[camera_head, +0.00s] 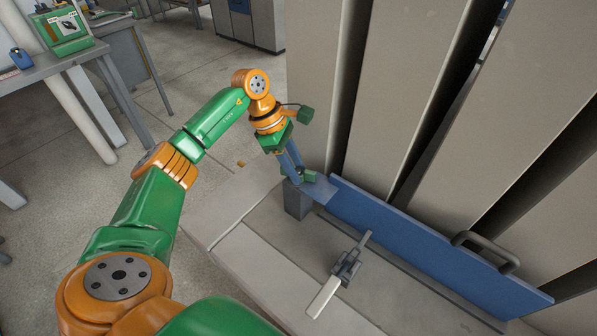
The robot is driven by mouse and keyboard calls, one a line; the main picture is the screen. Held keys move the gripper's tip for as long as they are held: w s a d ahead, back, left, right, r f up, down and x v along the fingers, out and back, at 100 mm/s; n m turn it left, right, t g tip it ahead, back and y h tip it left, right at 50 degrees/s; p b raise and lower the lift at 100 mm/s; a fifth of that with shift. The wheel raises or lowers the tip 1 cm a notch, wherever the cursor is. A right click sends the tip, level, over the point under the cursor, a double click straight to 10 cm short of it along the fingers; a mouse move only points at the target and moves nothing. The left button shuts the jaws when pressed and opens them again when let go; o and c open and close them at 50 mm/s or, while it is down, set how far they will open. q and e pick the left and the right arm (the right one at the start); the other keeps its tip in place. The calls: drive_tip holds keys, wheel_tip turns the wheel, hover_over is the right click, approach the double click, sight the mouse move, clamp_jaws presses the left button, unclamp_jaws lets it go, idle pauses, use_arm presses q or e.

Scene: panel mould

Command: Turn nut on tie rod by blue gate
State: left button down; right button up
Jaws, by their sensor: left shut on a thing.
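The blue gate (425,243) is a long upright blue plate with a grey handle, running along the foot of the tall panels. My left gripper (304,178) reaches down to the gate's left end, beside a grey block (297,201). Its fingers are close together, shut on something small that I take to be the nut. The nut and the tie rod are hidden by the fingers and cannot be made out. My right gripper is not in view.
A workbench (60,65) stands at the upper left. The floor between is mostly clear.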

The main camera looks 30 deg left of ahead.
use_arm(q)
drive_tip(key=m+g, duration=0.1)
drive_tip(key=m, duration=0.1)
drive_tip(key=shift+w+m, duration=0.1)
drive_tip(key=shift+m, duration=0.3)
drive_tip(key=shift+w+m+g+b, duration=0.15)
drive_tip(key=shift+m+g+b, duration=0.3)
drive_tip(key=shift+m, duration=0.75)
drive_tip(key=shift+d+r+m+g, duration=0.15)
drive_tip(key=shift+m+g, duration=0.1)
drive_tip(key=shift+m, duration=0.35)
drive_tip(key=shift+c, duration=2.2)
unclamp_jaws()
drive_tip(key=shift+a, duration=0.2)
